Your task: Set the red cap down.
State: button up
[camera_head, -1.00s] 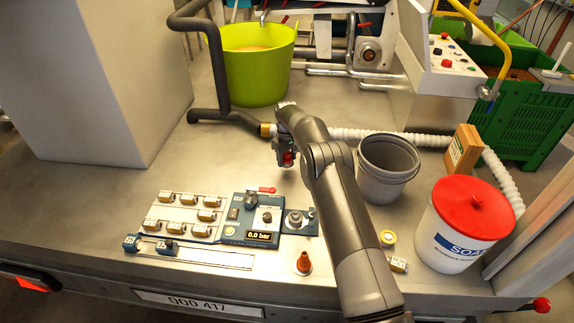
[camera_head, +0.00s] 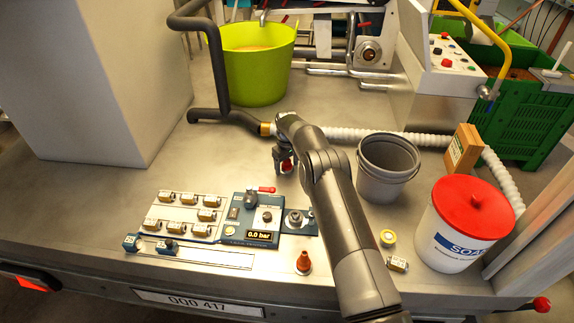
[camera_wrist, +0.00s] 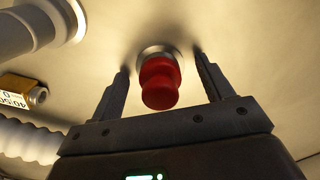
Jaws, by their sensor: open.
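The red cap (camera_wrist: 160,85) shows in the wrist view with a silvery ring at its far end, against the pale metal deck. My gripper (camera_wrist: 160,62) is open, with one finger on each side of the cap and a visible gap to both. In the head view my gripper (camera_head: 283,160) points down at the deck, and a bit of the red cap (camera_head: 287,166) shows between its fingers. My fingers and arm hide most of it there.
A grey bucket (camera_head: 388,170) stands right of my gripper. A white corrugated hose (camera_head: 350,133) runs behind it. A red-lidded tub (camera_head: 455,235) stands at right. Deck to the left is clear.

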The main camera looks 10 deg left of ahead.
notch_tip(320, 180, up, 12)
jog(key=shift+r, duration=0.25)
dwell(0.4)
jog(key=s+d+r+m+t, duration=0.1)
jog(key=s+d+r, duration=0.25)
jog(key=r, duration=0.55)
jog(key=s+d+r+m, duration=0.1)
jog(key=s+d+r, duration=0.25)
jog(key=r, duration=0.65)
jog(key=s+d+r+m+t, duration=0.2)
jog(key=s+d+r, duration=0.5)
jog(key=s+r, duration=0.35)
jog(key=s+d+r+m+t, duration=0.15)
jog(key=s+d, duration=0.35)
jog(key=s, duration=0.8)
jog(key=s+d+m+t, duration=0.15)
jog(key=s+d, duration=0.25)
jog(key=s, duration=1)
jog(key=s+d+f+m, duration=0.1)
jog(key=s+f+m, duration=0.1)
jog(key=s+f, duration=0.2)
jog(key=s, duration=0.3)
jog(key=shift+s+d+f, duration=0.25)
jog(key=shift+f, duration=0.1)
